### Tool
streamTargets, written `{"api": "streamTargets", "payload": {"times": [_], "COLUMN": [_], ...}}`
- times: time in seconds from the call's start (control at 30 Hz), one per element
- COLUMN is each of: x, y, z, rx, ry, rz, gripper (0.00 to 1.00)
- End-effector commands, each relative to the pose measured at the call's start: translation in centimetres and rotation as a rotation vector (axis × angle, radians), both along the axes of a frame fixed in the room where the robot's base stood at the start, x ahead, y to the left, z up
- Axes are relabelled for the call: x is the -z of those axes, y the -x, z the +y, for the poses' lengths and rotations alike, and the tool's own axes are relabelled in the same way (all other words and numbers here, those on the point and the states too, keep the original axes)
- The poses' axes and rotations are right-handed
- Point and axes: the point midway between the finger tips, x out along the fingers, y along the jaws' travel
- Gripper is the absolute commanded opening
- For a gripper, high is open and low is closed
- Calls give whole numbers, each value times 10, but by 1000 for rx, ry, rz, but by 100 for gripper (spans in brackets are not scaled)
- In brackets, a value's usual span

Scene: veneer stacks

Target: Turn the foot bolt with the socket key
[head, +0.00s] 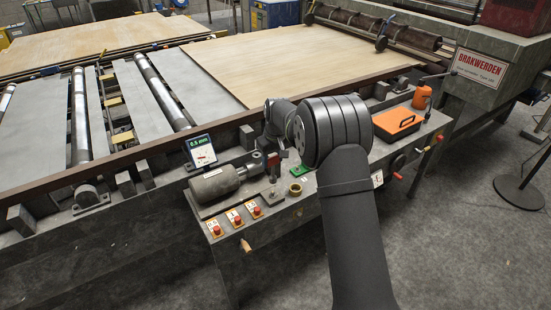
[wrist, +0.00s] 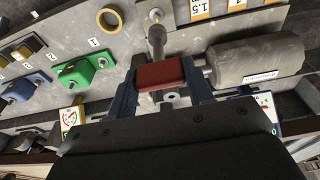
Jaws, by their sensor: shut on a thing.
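The socket key's red handle (wrist: 161,76) is between the fingers of my gripper (wrist: 163,84) in the wrist view. Its grey shaft (wrist: 157,42) points away toward the bench top. A small bolt-like head (wrist: 155,14) shows at the shaft's far end; I cannot tell whether the socket sits on it or only near it. In the head view the red handle (head: 273,160) shows left of my wrist, above a small plate (head: 272,196) on the bench. My arm hides much of the gripper there.
A grey motor-like cylinder (head: 214,183) lies close beside the key. A brass ring (head: 295,189) and a green numbered piece (wrist: 84,71) stand on the other side. Red buttons (head: 236,219) line the bench front. An orange case (head: 397,123) lies farther right.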

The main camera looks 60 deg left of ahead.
Motion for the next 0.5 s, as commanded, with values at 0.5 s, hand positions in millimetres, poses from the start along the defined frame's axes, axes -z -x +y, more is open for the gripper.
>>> {"api": "streamTargets", "payload": {"times": [0.5], "x": [29], "y": [0], "z": [0], "rx": [0], "ry": [1], "rz": [0], "gripper": [24]}}
